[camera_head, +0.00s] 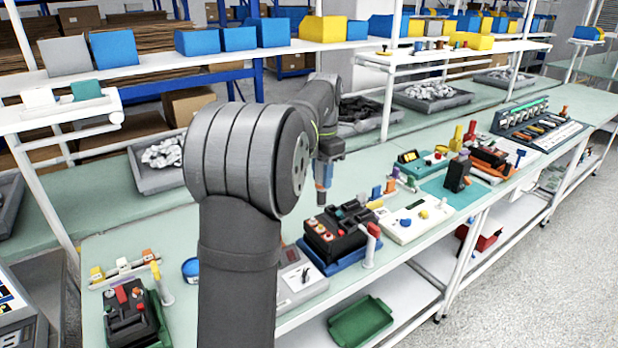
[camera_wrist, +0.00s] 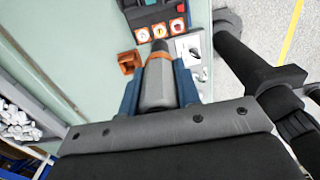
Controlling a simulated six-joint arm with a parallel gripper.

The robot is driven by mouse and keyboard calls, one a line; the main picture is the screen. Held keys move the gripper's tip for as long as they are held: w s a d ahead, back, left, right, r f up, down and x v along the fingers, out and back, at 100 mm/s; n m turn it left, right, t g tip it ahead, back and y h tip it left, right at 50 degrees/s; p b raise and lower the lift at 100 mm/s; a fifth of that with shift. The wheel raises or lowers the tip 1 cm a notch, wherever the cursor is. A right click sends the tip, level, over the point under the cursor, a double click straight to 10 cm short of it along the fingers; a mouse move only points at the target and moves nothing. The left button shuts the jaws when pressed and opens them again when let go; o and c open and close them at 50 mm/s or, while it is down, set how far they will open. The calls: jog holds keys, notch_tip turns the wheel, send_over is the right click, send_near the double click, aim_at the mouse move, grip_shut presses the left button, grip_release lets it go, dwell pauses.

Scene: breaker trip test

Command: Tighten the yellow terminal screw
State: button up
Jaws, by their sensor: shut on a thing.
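My gripper (camera_wrist: 158,95) has its blue fingers closed around a grey tool with an orange collar (camera_wrist: 158,72). The tool points toward a dark grey unit (camera_wrist: 145,14) with several buttons. Three round terminals in orange frames line its near edge. The middle one (camera_wrist: 159,30) looks yellow, the others reddish or orange; the screws are too small to make out. The tool's tip is hard to see, and I cannot tell whether it touches a terminal. In the head view, my gripper (camera_head: 323,182) points down above the bench, behind a black unit on a blue base (camera_head: 337,232).
An orange open holder (camera_wrist: 129,62) and a white panel (camera_wrist: 190,50) lie beside the tool. A red-topped post (camera_head: 372,240) stands at the black unit's right. Other test units crowd the bench to the right. Grey trays of parts (camera_head: 432,97) line the back.

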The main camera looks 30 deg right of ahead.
aim_at(321, 200)
jog(key=shift+f, duration=0.1)
jog(key=shift+f, duration=3.2)
jog(key=shift+f, duration=0.8)
dwell(0.5)
dwell(0.9)
jog(key=shift+r, duration=3)
